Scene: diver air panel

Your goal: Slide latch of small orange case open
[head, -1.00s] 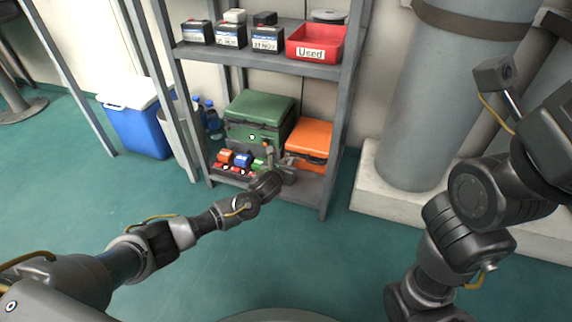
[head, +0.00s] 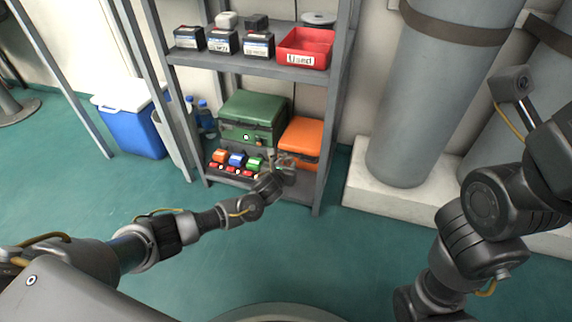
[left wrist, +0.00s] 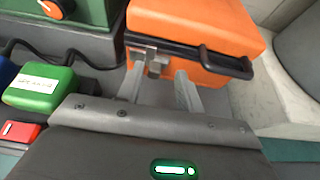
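The small orange case (head: 303,138) sits on the lower shelf, right of the green case. In the left wrist view the orange case (left wrist: 195,28) has a black rim, a black front handle (left wrist: 218,62) and a grey metal latch (left wrist: 154,62) near its left front corner. My left gripper (head: 284,160) is in front of the case. In the left wrist view its two fingers (left wrist: 158,82) are spread apart just before the latch, with nothing gripped. Whether a finger touches the latch I cannot tell.
The green case (head: 252,115) stands left of the orange one. Orange, blue and green blocks (head: 237,160) with red switches sit before it. The upper shelf holds labelled black boxes and a red bin (head: 305,48). Shelf posts (head: 333,110) flank the lower shelf.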

